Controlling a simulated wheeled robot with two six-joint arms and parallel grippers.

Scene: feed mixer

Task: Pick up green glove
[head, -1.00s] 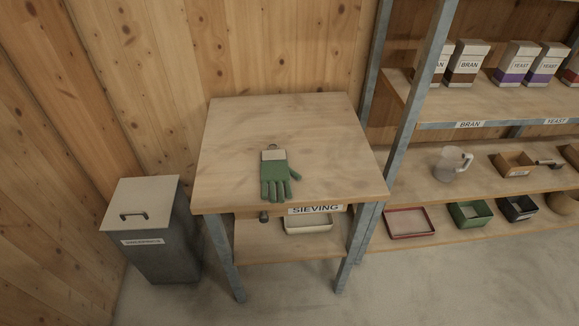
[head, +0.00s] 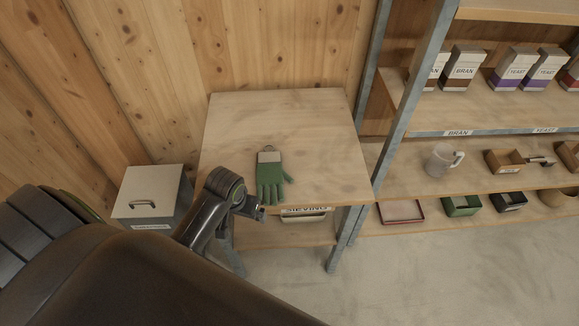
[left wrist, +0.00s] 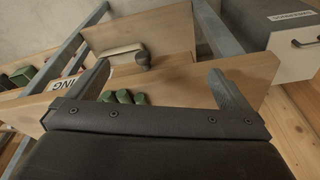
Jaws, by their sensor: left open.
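The green glove (head: 270,180) with a pale cuff lies flat on the wooden sieving table (head: 320,130), fingers towards the front edge. My left gripper (head: 259,208) is at the table's front edge, just in front of and slightly left of the glove, apart from it. In the left wrist view my left gripper (left wrist: 160,85) is open with nothing between its fingers. Green fingertips of the glove (left wrist: 124,97) show there above the dark gripper body, which hides the rest of it. My right gripper is in neither view.
A grey lidded bin (head: 150,195) stands left of the table, partly behind my arm. A metal-framed shelf (head: 410,80) on the right holds bran and yeast boxes, a clear jug (head: 440,160) and small trays. The tabletop around the glove is clear.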

